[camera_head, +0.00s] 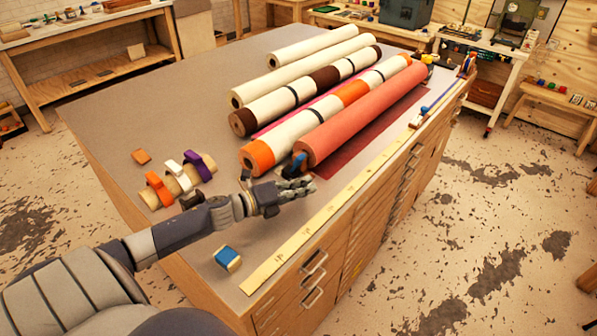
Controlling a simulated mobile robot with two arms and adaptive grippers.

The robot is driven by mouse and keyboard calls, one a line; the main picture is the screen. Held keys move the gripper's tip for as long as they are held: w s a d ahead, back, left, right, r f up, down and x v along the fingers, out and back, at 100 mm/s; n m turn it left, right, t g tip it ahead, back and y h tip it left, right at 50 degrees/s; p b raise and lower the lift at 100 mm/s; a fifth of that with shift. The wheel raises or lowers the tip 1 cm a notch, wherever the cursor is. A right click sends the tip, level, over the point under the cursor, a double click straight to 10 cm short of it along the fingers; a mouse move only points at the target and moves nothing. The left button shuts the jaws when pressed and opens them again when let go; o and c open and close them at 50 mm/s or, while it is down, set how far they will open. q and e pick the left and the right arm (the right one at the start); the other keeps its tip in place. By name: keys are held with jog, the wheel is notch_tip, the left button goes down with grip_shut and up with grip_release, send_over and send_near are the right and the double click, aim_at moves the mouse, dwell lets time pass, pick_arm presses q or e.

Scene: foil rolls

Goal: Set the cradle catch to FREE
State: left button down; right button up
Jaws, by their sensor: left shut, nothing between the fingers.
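My left gripper (298,186) is at the near end of the rolls, low over the table. It is shut and empty. Just beyond its fingers a small dark blue piece (297,162) stands at the near end of the coral-red roll (362,114). It may be the cradle catch, but it is too small to read any FREE mark or its setting. I cannot tell whether my fingers touch it. An orange-ended white roll (283,147) lies beside the red roll. My right gripper is not in view.
A pale ruler strip (321,228) runs along the table's right edge. A blue block (228,258) sits at the near corner. A wooden holder with orange, white and purple clips (178,184) stands to the left. The grey tabletop (190,105) is bare at far left.

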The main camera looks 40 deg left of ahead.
aim_at(296, 164)
pick_arm(q)
jog(key=shift+w+a+r+p, duration=0.1)
jog(key=shift+w+r+p, duration=0.15)
jog(key=shift+w+p, duration=0.4)
jog(key=shift+w+a+r, duration=0.1)
jog(key=shift+a+r, duration=0.1)
jog(key=shift+a, duration=0.3)
jog(key=shift+w+a+r, duration=0.1)
jog(key=shift+a+r, duration=0.05)
jog(key=shift+a, duration=0.35)
jog(key=shift+a+r+p, duration=0.15)
jog(key=shift+a+p, duration=0.2)
jog(key=shift+a, duration=0.1)
